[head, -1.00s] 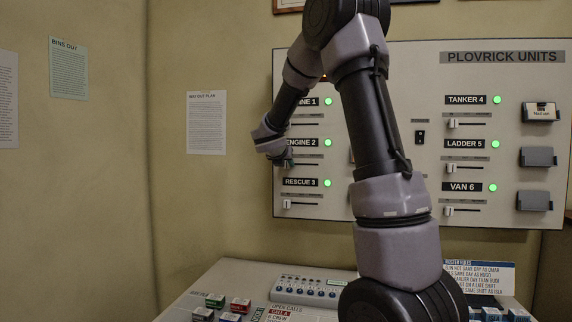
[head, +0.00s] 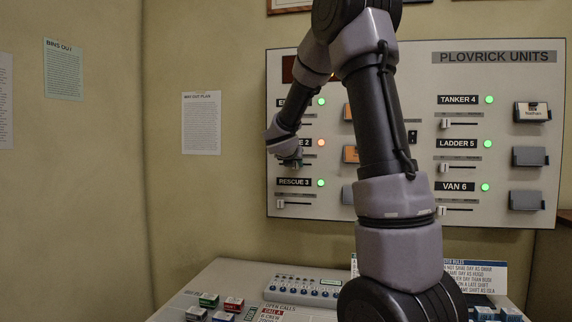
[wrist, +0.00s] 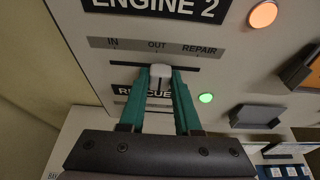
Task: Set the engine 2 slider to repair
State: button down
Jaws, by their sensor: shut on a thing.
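The engine 2 slider (wrist: 160,72) is a white knob on a dark horizontal slot under the ENGINE 2 label (wrist: 157,8). Its scale strip (wrist: 130,45) reads IN, OUT and REPAIR from left to right. The knob sits at about OUT, left of REPAIR. My gripper (wrist: 160,78) has its green fingers shut on the knob. In the head view my gripper (head: 292,162) is at the engine 2 row, and my wrist covers part of that label. The engine 2 lamp (head: 321,142) glows orange, and it also shows orange in the wrist view (wrist: 262,14).
The other unit lamps, such as the rescue 3 lamp (head: 320,183), are green. The rescue 3 slider (head: 281,203) sits at the left of its slot below. Grey holders (wrist: 256,115) stand out from the panel at the right. The console desk (head: 225,275) lies below.

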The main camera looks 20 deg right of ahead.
aim_at(310, 166)
jog(key=s+d, duration=0.1)
jog(key=d, duration=0.1)
jog(key=s+d, duration=0.1)
jog(key=d, duration=0.1)
jog(key=shift+s, duration=0.3)
jog(key=c, duration=0.6)
grip_release()
jog(key=shift+s+d, duration=0.1)
jog(key=shift+s+a+r, duration=0.15)
jog(key=shift+a, duration=0.1)
jog(key=v, duration=1)
jog(key=shift+s, duration=0.1)
